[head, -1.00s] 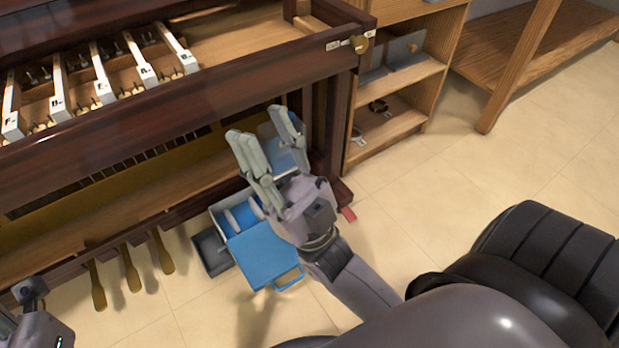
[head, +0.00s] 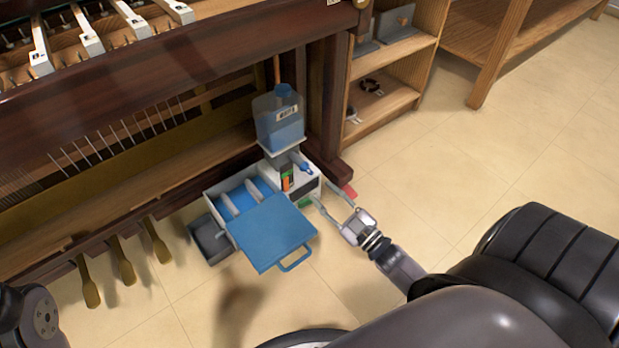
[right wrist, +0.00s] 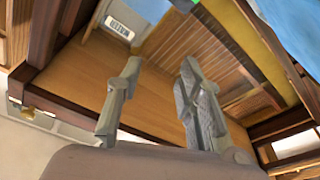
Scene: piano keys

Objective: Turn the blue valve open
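A small blue part that looks like the blue valve (head: 306,168) sits on the white housing (head: 305,184), below a blue water container (head: 280,128). It is too small to tell how it is turned. My right gripper (head: 323,193) is open and empty, low in front and to the right of the housing. Its fingers point toward the housing; I cannot tell whether they touch it. The right wrist view shows the two fingers (right wrist: 160,68) spread apart with nothing between them. My left gripper is not in view; only part of my left arm shows at the lower left.
A blue lid with a handle (head: 272,232) and a dark tray (head: 208,240) lie left of my right gripper. The piano's dark leg (head: 326,110) stands close behind. A wooden shelf (head: 388,104) is at the right. The floor (head: 470,160) is clear on the right.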

